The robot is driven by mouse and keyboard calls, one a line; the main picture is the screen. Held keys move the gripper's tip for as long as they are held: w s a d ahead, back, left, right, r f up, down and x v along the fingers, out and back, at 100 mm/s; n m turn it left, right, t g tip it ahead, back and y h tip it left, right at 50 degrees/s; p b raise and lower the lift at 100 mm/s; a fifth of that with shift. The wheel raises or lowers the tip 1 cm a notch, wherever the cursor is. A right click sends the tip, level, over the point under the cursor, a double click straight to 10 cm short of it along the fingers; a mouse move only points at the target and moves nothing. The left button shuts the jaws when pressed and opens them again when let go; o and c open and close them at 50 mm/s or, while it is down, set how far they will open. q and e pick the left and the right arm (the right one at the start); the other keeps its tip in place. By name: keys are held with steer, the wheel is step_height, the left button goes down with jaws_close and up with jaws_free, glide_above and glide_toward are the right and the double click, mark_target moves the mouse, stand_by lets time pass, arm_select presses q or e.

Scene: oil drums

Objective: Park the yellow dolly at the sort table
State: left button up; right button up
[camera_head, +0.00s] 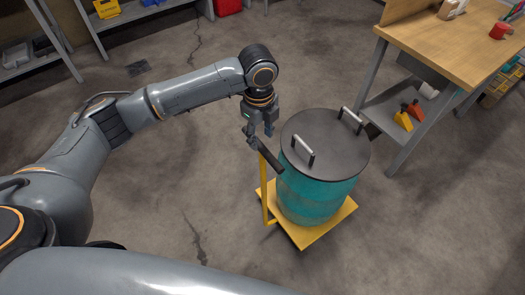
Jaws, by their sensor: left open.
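The yellow dolly (308,234) stands on the concrete floor, with a flat deck and an upright handle post (264,190) topped by a dark grip bar (270,158). A teal drum (315,197) with a grey lid and two light handles sits on the deck and hides most of it. My left gripper (258,138) is open at the upper end of the dark grip bar, pointing down; I cannot tell whether it touches the bar. A wooden-topped table (445,45), likely the sort table, stands at the upper right. My right gripper is not in view.
Under the table a grey shelf (385,104) holds orange and yellow items (408,115). A red item (500,30) lies on the tabletop. Shelving (30,60) stands at the upper left, with a red bin (228,6) at the top. Floor left of the dolly is clear.

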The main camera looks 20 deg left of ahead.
mark_target(261, 147)
arm_select(q)
step_height(261, 147, down, 4)
steer(key=shift+f, duration=0.1)
steer(key=f, duration=0.4)
steer(key=shift+w+f, duration=0.2)
steer(key=shift+f, duration=0.5)
steer(key=shift+c, duration=0.7)
jaws_close()
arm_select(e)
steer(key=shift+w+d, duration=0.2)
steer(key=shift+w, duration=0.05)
